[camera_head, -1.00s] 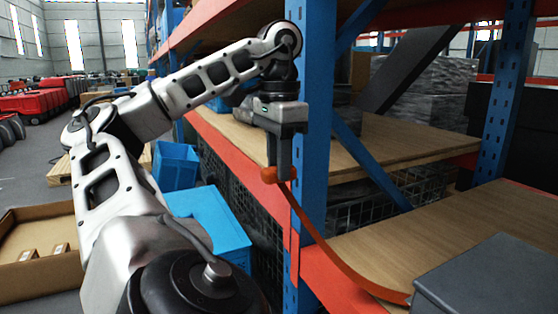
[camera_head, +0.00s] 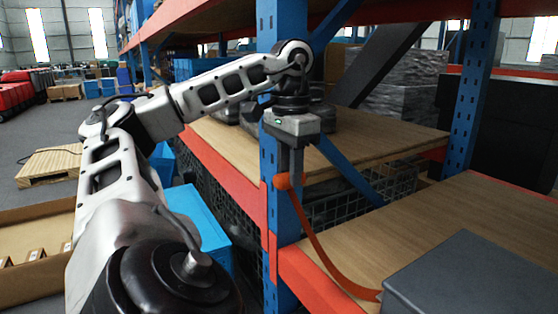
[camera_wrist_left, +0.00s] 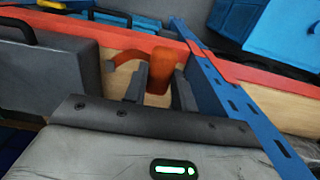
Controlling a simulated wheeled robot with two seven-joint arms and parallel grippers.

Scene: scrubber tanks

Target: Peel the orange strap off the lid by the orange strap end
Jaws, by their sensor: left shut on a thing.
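The orange strap (camera_head: 318,245) hangs in a slack curve from my left gripper (camera_head: 290,181) down to the left edge of the dark grey box lid (camera_head: 475,275) at lower right. My left gripper points down and is shut on the orange strap end (camera_head: 282,182), just in front of the blue post. In the left wrist view the orange strap end (camera_wrist_left: 161,66) stands between the two fingers, and the strap (camera_wrist_left: 124,57) bends left toward the grey box (camera_wrist_left: 55,72). Where the strap meets the lid is small in view. My right gripper is not in view.
A blue rack post (camera_head: 268,120) stands close behind my left gripper. An orange shelf beam (camera_head: 325,285) edges the wooden shelf (camera_head: 440,225), which is clear left of the box. Blue crates (camera_head: 197,222) and a cardboard box (camera_head: 35,240) lie lower left.

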